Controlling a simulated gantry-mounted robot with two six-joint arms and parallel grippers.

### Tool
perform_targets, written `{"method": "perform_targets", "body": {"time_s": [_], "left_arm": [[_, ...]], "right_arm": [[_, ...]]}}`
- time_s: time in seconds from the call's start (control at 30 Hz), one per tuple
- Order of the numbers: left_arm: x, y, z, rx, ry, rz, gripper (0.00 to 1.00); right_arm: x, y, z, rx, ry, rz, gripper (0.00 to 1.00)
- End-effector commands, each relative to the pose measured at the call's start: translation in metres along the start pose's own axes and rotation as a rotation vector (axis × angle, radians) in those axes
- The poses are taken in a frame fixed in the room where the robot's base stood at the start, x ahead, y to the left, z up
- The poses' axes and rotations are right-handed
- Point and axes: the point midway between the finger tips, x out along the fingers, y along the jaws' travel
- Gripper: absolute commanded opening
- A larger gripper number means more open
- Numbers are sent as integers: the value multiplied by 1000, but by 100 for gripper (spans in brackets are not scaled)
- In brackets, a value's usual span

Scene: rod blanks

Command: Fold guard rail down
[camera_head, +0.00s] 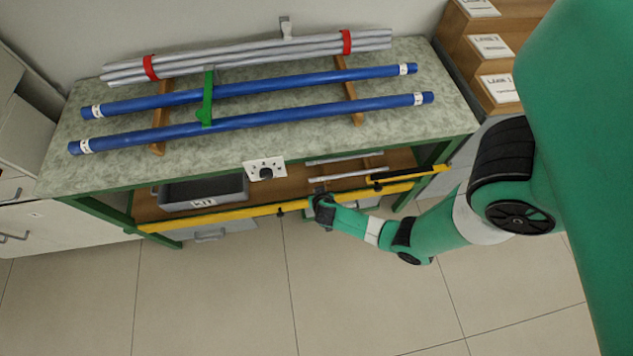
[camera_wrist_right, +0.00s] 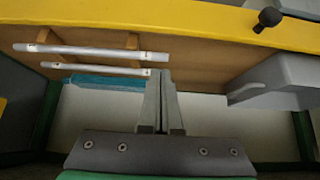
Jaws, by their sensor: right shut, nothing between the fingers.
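The yellow guard rail (camera_head: 240,212) runs along the front of the green-framed bench, below the worktop and in front of the lower shelf. It also crosses the top of the right wrist view (camera_wrist_right: 150,18), with a black knob (camera_wrist_right: 268,18) on it. My right gripper (camera_head: 320,197) is at the rail's front, right of its middle. In the wrist view its fingers (camera_wrist_right: 163,80) are together with nothing between them, and their tips appear below the rail. Contact with the rail cannot be told. My left gripper is not in view.
Two blue rods (camera_head: 260,120) and a strapped grey bundle (camera_head: 250,57) lie on the worktop (camera_head: 215,170). The lower shelf holds a grey bin (camera_head: 200,192) and thin pale rods (camera_head: 345,172). The floor (camera_head: 230,300) in front is clear.

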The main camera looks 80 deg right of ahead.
Motion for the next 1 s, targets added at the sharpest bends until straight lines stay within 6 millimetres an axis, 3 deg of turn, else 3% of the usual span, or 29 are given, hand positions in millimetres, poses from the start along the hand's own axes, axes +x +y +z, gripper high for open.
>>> {"method": "perform_targets", "body": {"time_s": [0.43,0.6,1.0], "left_arm": [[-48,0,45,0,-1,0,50],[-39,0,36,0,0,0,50],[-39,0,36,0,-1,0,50]], "right_arm": [[98,0,4,4,1,2,0],[72,-1,21,-2,0,-4,0],[65,0,31,2,1,-2,0]]}}
